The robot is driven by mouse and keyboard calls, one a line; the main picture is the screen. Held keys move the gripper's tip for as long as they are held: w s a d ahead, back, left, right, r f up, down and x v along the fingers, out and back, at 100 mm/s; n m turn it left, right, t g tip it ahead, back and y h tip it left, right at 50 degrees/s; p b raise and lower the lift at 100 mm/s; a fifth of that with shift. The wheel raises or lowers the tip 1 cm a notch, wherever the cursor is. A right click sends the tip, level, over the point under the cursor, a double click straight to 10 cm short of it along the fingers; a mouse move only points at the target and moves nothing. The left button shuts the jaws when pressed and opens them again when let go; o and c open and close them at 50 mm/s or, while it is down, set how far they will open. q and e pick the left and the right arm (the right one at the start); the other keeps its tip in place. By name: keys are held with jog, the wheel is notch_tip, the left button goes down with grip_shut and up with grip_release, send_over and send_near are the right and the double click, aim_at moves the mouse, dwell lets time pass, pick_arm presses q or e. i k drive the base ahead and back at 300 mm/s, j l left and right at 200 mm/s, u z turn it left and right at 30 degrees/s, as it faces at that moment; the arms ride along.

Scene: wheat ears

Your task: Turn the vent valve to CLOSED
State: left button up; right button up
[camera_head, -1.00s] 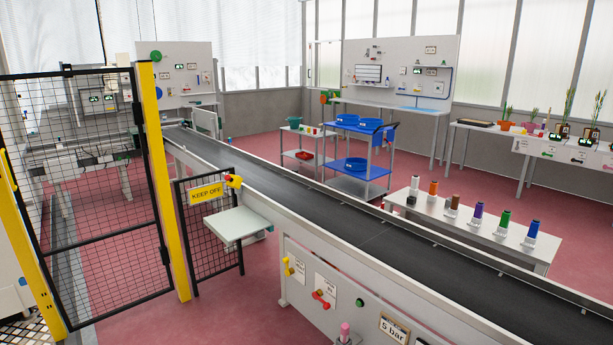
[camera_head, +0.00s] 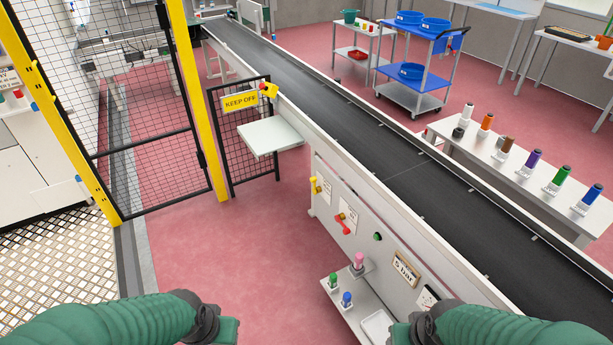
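Two valve handles sit on the white side panel under the conveyor. One is a yellow handle (camera_head: 316,185) with a label plate beside it. The other is a red handle (camera_head: 342,224), set slantwise by its own label plate (camera_head: 349,214). The label text is too small to read, so I cannot tell which is the vent valve or its position. My two green arms show at the bottom edge, left and right, well below the handles. Neither gripper is in view.
A black conveyor belt (camera_head: 375,132) runs diagonally above the panel. A low shelf (camera_head: 340,297) with pink, green and blue pegs juts out below it. A yellow-framed mesh fence (camera_head: 150,110) and a KEEP OFF gate (camera_head: 240,101) stand left. Open red floor (camera_head: 215,250) lies before the panel.

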aim_at(313, 179)
jog(key=i, duration=0.15)
jog(key=i+j, duration=0.3)
jog(key=i+j+z, duration=0.1)
jog(key=i+j, duration=0.55)
jog(key=j, duration=0.25)
jog(key=i+j, duration=0.3)
jog(key=i+j+z, duration=0.1)
jog(key=i+j, duration=0.2)
jog(key=j, duration=0.2)
jog(key=i+j, duration=0.3)
jog(key=j, duration=0.15)
jog(key=i+j+z, duration=0.1)
jog(key=i+j, duration=0.2)
jog(key=j, duration=0.1)
